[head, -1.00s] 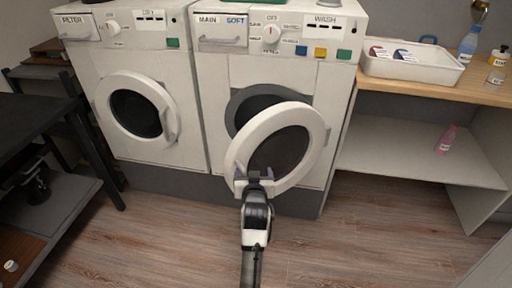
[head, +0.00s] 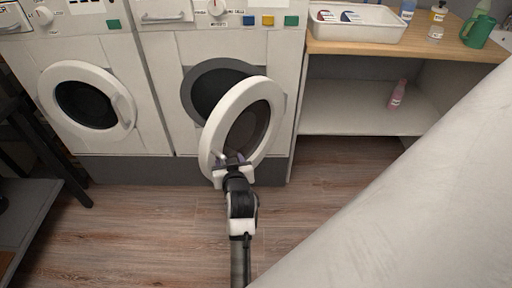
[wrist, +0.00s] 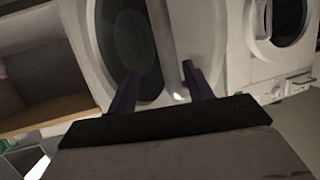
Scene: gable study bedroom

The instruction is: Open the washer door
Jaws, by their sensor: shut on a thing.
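The washer (head: 182,60) is the right-hand white machine in the head view. Its round door (head: 271,93) stands swung out from the dark drum opening (head: 211,92), hinged on the right side. My gripper (head: 233,162) is at the door's lower left rim, shut on the door's edge or handle; the exact hold is partly hidden by the fingers. In the wrist view the two purple fingers (wrist: 160,85) stand on either side of the pale door rim (wrist: 162,40).
A dryer (head: 60,140) with a closed round door stands left of the washer. A pink bottle (head: 397,95) sits on the shelf below. A large pale surface (head: 430,190) blocks the lower right. Wood floor in front is clear.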

